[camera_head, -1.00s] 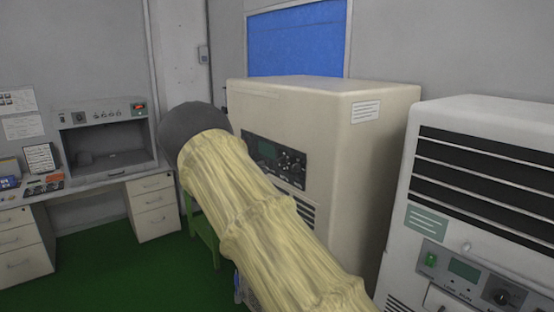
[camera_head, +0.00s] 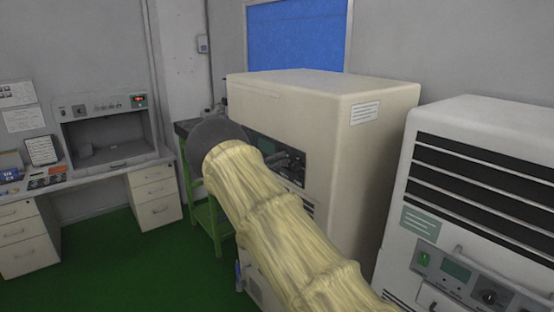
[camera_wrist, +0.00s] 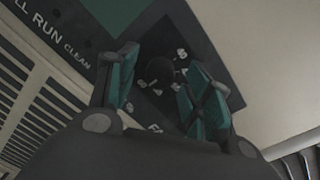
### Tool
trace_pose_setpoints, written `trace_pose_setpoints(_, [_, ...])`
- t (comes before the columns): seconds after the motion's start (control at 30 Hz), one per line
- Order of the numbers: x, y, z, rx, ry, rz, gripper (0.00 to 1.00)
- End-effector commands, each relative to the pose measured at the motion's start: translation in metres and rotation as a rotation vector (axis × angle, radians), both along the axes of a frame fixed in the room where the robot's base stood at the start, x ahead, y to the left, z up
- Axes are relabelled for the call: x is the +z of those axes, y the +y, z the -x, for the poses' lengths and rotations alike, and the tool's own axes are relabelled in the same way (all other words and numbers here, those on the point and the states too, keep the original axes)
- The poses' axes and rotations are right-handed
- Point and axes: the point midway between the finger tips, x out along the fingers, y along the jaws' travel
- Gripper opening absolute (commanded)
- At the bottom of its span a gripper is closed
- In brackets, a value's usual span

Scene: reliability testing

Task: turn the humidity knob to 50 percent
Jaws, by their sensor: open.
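A dark round knob (camera_wrist: 160,70) sits on a dark panel with white marks around it, in the wrist view. I cannot read its setting or any label naming it as humidity. My gripper (camera_wrist: 163,78) is open, with its green-padded fingers on either side of the knob. I cannot tell whether they touch it. In the head view, the cream cabinet (camera_head: 345,170) carries a dark control panel (camera_head: 262,143) on its front. My dark wrist and yellow-sleeved arm hide part of that panel, and the knob is not clear there.
A grey-white machine (camera_head: 480,200) with black louvres stands close on the right. A green stand (camera_head: 212,222) is behind my arm. A desk with a boxy instrument (camera_head: 105,130) stands at the left. Green floor (camera_head: 130,260) is clear between.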

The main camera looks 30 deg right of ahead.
Motion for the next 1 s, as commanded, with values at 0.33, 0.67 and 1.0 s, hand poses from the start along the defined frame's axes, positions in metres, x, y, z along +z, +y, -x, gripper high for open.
trace_pose_setpoints(0.33, [-0.0006,-0.0018,-0.0002,0.000,0.001,0.000,0.47])
trace_pose_setpoints(0.67, [-0.0004,-0.0013,-0.0005,0.001,0.001,0.001,0.04])
trace_pose_setpoints(1.0, [-0.0034,-0.0012,-0.0008,0.001,0.052,0.004,0.04])
